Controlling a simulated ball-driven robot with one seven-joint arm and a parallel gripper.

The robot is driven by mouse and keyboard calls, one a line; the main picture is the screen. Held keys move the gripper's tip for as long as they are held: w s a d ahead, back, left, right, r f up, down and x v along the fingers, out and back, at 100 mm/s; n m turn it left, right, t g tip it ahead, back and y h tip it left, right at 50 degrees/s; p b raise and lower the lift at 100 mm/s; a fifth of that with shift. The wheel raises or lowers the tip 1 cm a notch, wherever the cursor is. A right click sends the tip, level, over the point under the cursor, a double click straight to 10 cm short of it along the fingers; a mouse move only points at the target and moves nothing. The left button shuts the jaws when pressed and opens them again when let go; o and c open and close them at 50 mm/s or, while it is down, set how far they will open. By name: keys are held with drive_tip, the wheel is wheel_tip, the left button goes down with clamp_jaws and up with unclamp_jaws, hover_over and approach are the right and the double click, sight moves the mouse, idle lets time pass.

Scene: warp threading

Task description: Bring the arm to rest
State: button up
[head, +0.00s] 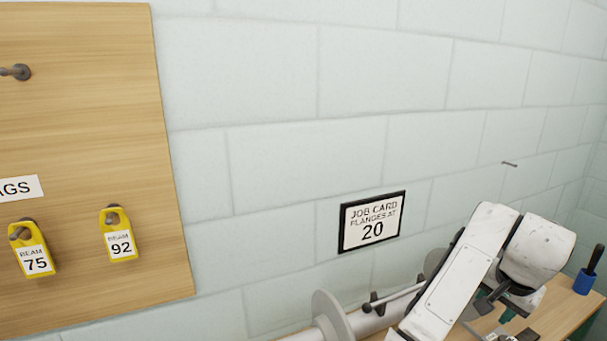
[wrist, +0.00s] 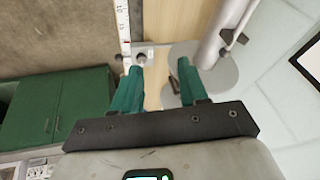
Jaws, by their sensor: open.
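My gripper (wrist: 158,80) shows in the wrist view with two green fingers spread apart. Nothing is held between them. Beyond the fingers lie a wooden surface and a grey disc (wrist: 217,83) on a pale roller, with a clear gap not certain from this angle. In the head view my white arm (head: 455,270) is folded at the lower right, in front of the block wall and over the bench. The gripper end is mostly hidden there by the arm links.
A wooden board (head: 85,150) holds yellow tags 75 (head: 35,250) and 92 (head: 120,235). A job card (head: 372,221) reading 20 hangs on the wall. A flanged roller (head: 333,318) lies below. A blue cup (head: 584,282) stands on the bench (head: 557,312). Green cabinets (wrist: 55,105) show left.

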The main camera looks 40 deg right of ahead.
drive_tip(key=w+a+f+n, duration=0.3)
drive_tip(key=a+f+n, duration=0.85)
drive_tip(key=a, duration=0.25)
drive_tip(key=s+a+f+n+y, duration=0.1)
drive_tip(key=s+a+f+n, duration=0.1)
drive_tip(key=a, duration=0.4)
drive_tip(key=s+a+f+n+y, duration=0.1)
drive_tip(key=s+a+f, duration=0.3)
drive_tip(key=a+f, duration=0.1)
drive_tip(key=s+a+f+n+g+y, duration=0.1)
drive_tip(key=s+a+f+n, duration=0.1)
drive_tip(key=a, duration=0.4)
wheel_tip(320, 180, down, 2)
drive_tip(key=shift+s+a+f+n+y, duration=0.15)
drive_tip(key=shift+s+a+n+y, duration=0.2)
drive_tip(key=shift+s, duration=0.5)
